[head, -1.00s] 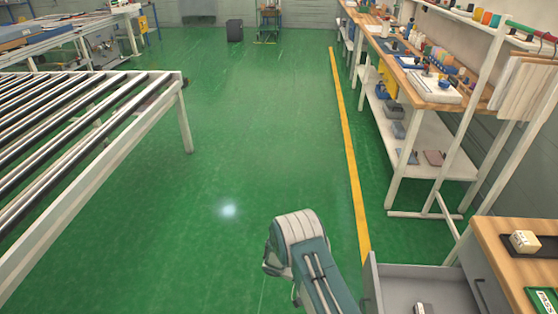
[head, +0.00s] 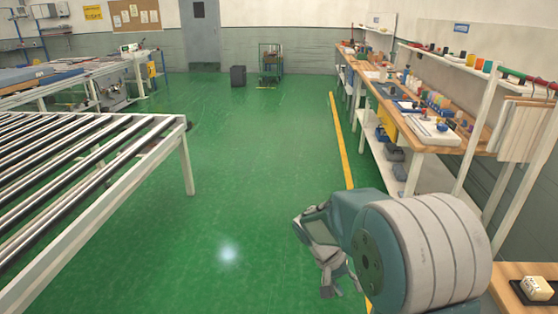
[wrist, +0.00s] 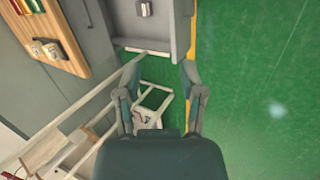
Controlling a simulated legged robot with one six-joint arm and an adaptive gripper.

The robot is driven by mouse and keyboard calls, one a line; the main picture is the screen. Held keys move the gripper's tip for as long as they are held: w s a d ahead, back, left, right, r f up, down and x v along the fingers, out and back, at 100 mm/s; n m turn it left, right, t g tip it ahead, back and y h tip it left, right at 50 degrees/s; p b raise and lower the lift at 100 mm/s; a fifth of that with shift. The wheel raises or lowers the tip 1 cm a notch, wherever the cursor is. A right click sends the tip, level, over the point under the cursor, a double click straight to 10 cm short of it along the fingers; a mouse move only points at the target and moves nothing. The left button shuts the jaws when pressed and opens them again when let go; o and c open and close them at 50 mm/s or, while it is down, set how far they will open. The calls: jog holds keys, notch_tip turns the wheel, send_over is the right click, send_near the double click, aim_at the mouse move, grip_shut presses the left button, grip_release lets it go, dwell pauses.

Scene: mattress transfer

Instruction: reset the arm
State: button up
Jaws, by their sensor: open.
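My gripper (head: 322,248) is open and empty at the lower middle of the head view, over the green floor. My arm's thick grey-banded joint covers the lower right of that view. In the wrist view the two fingers of my gripper (wrist: 160,82) stand apart with nothing between them. Past the fingertips is an open grey drawer (wrist: 183,40) with a small object inside. The drawer does not show in the head view now.
A roller conveyor (head: 140,160) fills the left. A long workbench (head: 405,110) with shelves stands at right behind a yellow floor line (head: 341,140). A wooden top (head: 508,272) with a small white block (head: 537,288) is at lower right. The middle floor is clear.

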jog(key=s+a+r+n+t+y, duration=0.1)
jog(key=s+r+t+y, duration=0.4)
jog(key=s+r, duration=1.1)
jog(key=s+n+t, duration=0.1)
jog(key=s+t, duration=0.1)
jog(key=s, duration=0.1)
jog(key=shift+s+r+t+y, duration=0.25)
jog(key=shift+s+t+y, duration=0.05)
jog(key=shift+t+y, duration=0.1)
jog(key=shift+d, duration=0.15)
dwell(0.4)
